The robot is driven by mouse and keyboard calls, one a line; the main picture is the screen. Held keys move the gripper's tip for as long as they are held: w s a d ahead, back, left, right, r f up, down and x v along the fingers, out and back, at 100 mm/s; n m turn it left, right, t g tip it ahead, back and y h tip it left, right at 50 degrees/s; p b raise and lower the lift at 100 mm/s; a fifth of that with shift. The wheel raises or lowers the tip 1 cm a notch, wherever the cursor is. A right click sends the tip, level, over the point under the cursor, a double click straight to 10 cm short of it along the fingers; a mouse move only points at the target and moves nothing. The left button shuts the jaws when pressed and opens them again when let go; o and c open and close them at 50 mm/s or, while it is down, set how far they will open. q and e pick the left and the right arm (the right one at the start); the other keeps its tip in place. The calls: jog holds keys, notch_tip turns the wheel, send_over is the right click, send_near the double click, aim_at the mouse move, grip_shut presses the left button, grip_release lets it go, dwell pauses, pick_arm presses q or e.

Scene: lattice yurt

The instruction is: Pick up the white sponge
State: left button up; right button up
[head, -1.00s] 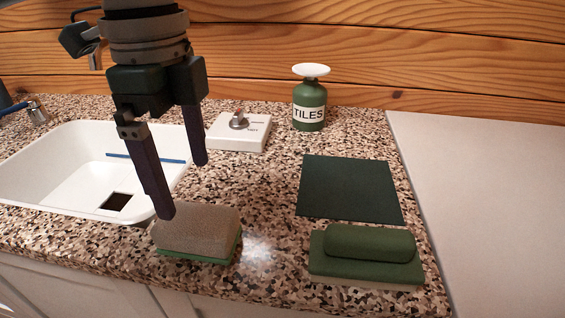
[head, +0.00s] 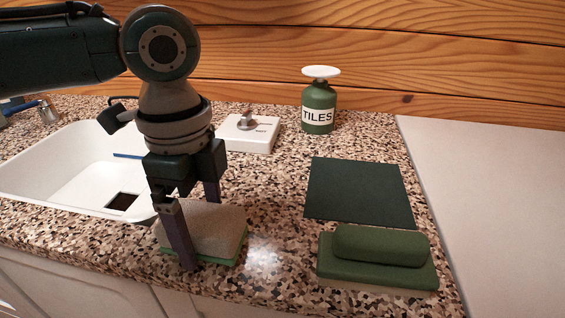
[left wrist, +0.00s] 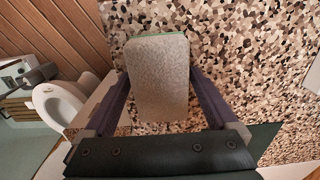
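The sponge (head: 218,228) lies flat on the speckled counter near its front edge, to the right of the sink. Its thick upper layer looks pale greyish-beige and its underside is green. My left gripper (head: 200,236) points down over it, open, with one finger at its near side and the other at its far side. The far fingertip is hidden behind the sponge. In the left wrist view the sponge (left wrist: 160,85) lies between the two spread fingers of the gripper (left wrist: 160,78), with no clear grip on it. My right gripper is out of view.
A green scrubbing block (head: 378,262) and a dark green mat (head: 358,192) lie to the right. A green "TILES" bottle (head: 318,112) and a white tap-handle block (head: 262,140) stand behind. The white sink (head: 60,170) is at left. Bare counter separates sponge and block.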

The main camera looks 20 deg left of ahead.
aim_at(200, 216)
pick_arm(q)
jog(key=c, duration=1.2)
notch_tip(200, 216, up, 20)
jog(key=p, duration=0.4)
